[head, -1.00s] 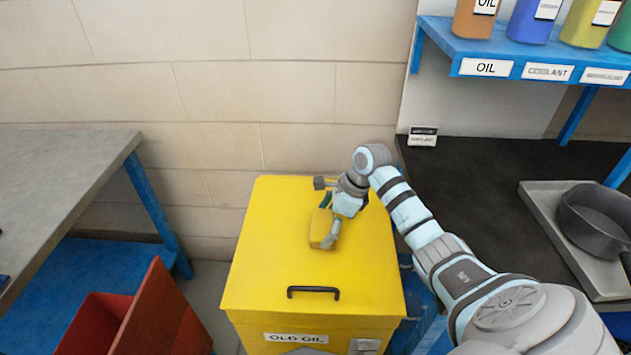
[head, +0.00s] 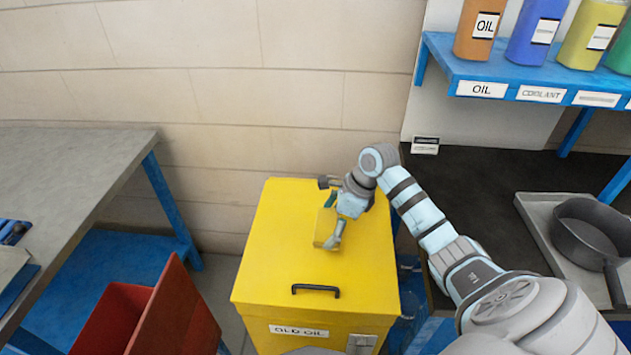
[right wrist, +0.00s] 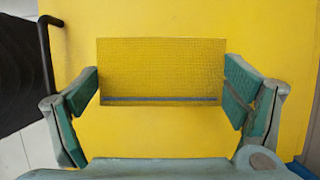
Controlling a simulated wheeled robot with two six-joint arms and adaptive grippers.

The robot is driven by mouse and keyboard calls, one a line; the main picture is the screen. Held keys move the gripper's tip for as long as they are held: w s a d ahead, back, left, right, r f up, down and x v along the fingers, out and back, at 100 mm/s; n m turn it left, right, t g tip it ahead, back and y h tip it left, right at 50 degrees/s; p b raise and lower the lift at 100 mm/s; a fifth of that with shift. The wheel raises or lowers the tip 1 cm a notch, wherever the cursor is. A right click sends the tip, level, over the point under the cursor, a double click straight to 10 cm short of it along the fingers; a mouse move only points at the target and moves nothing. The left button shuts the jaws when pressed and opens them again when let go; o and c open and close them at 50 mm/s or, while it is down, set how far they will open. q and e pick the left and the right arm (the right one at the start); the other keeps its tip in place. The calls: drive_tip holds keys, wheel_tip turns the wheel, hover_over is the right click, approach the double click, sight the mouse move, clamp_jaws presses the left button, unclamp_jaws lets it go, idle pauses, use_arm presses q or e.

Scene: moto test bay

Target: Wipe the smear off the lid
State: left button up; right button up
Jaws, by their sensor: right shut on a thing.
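The yellow lid (head: 280,235) tops a yellow bin labelled OLD OIL and has a black handle (head: 316,288) near its front edge. My right gripper (head: 328,234) is over the middle of the lid, shut on a yellow block-like pad (head: 322,230). In the right wrist view the textured pad (right wrist: 160,70) sits between the two green-lined fingers, with a thin dark line along its lower edge. It is at or close to the lid; contact is hard to tell. No smear can be made out; the arm and pad hide part of the lid. My left gripper is not in view.
An open red bin (head: 160,315) stands left of the yellow bin, beside a grey bench (head: 85,165). At right, a dark worktop (head: 480,190) carries a tray with a black pan (head: 590,232). A blue shelf (head: 515,80) above it holds coloured bottles. A wall stands behind.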

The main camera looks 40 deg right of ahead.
drive_tip(key=shift+r+p, duration=0.7)
drive_tip(key=shift+r, duration=0.55)
